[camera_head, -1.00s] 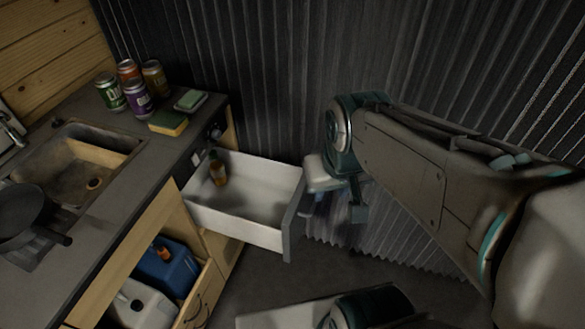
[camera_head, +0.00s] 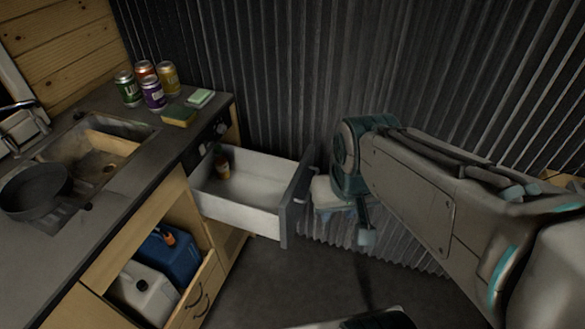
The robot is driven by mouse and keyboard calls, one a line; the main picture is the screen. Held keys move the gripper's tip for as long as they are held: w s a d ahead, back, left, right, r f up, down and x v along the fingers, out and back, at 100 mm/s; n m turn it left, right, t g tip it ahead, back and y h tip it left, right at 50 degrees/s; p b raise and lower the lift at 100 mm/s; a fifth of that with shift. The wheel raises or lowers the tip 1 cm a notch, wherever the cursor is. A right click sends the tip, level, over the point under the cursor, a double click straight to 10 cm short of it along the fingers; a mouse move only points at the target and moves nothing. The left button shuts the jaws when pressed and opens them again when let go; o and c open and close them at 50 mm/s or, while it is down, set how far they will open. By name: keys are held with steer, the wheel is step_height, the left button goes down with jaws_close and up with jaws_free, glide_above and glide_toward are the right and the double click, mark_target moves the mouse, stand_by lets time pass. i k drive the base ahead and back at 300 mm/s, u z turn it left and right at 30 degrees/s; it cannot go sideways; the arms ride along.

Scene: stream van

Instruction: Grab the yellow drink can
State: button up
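The yellow drink can (camera_head: 168,78) stands upright on the counter at the back left, at the right of a close group of cans. An orange can (camera_head: 145,73), a green can (camera_head: 127,88) and a purple can (camera_head: 153,95) stand beside it. My gripper (camera_head: 366,237) is at the end of my arm, right of the open drawer and well away from the cans. It is small and partly hidden by my arm, so I cannot tell its finger state.
A sponge (camera_head: 180,116) and a green-topped item (camera_head: 200,97) lie right of the cans. A sink (camera_head: 85,150) and pan (camera_head: 35,190) are left. A corrugated wall (camera_head: 290,60) stands behind.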

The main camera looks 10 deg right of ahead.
mark_target(166, 71)
steer(key=u, duration=0.45)
steer(key=i, duration=0.95)
steer(key=u, duration=0.4)
